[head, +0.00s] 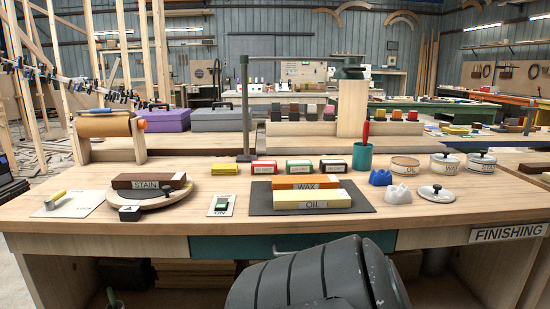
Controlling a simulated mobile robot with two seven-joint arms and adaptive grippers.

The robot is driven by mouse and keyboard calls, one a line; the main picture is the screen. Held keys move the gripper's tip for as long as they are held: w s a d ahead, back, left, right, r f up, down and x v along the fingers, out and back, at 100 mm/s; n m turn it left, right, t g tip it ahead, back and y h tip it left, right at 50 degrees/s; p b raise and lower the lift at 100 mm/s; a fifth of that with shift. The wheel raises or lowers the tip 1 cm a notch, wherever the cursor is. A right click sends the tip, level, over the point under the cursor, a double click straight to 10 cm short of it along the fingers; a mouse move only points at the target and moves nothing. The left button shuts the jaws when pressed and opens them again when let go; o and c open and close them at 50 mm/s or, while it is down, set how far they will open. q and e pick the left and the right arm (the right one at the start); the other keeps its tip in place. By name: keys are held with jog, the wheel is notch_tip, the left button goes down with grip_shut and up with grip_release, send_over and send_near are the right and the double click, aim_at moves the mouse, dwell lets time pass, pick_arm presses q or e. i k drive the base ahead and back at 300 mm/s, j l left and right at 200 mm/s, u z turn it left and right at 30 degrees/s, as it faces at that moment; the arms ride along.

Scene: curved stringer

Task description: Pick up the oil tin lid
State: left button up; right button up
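A round white lid with a dark knob (436,193) lies flat on the workbench at the right, in front of the tins. The oil tin (405,169), a low round tin lettered OIL, stands just behind it and to the left, with no knobbed lid on top. The wax tin (445,164) and another tin (481,163) stand to its right, each with a knobbed lid on. Neither of my grippers is in view. A large dark grey rounded form fills the bottom middle and hides part of the bench front.
Blue-and-white lumpy objects (398,194) sit left of the lid. A teal cup (362,157) with a red-handled tool stands farther left. A dark mat (262,200) carries blocks lettered WAX and OIL. Bare wood (420,220) lies in front of the lid.

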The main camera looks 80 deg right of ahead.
aim_at(435, 194)
jog(key=z, duration=3.4)
